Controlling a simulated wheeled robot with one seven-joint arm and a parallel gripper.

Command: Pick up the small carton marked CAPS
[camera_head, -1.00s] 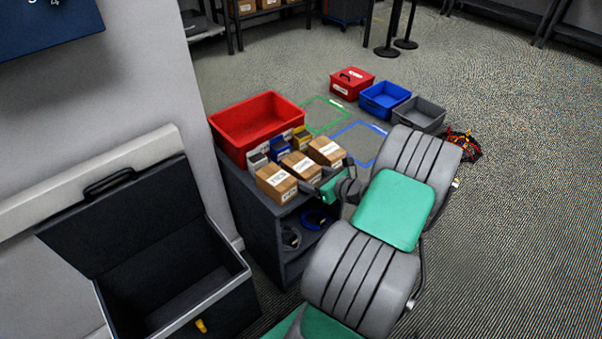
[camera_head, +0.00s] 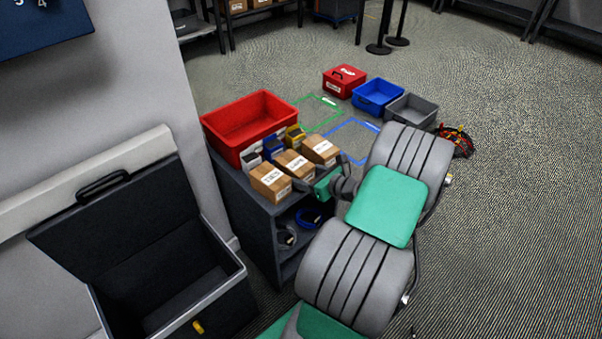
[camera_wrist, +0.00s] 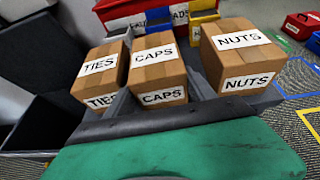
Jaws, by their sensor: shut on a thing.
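The small brown carton marked CAPS (camera_wrist: 157,70) stands between two like cartons, with white labels on its top and front. It is also the middle carton (camera_head: 294,163) in the head view, on top of a dark grey shelf unit (camera_head: 243,200). My gripper (camera_wrist: 165,90) is at the carton from the front, one dark finger on each side of it. It is shut on the CAPS carton. In the head view my gripper (camera_head: 308,177) is partly hidden among the cartons and my wrist. I see no clear gap under the carton.
The TIES carton (camera_wrist: 101,73) stands close on the left and the NUTS carton (camera_wrist: 240,55) on the right. Behind are small grey, blue and yellow bins and a large red bin (camera_head: 248,120). A black open case (camera_head: 140,245) stands left.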

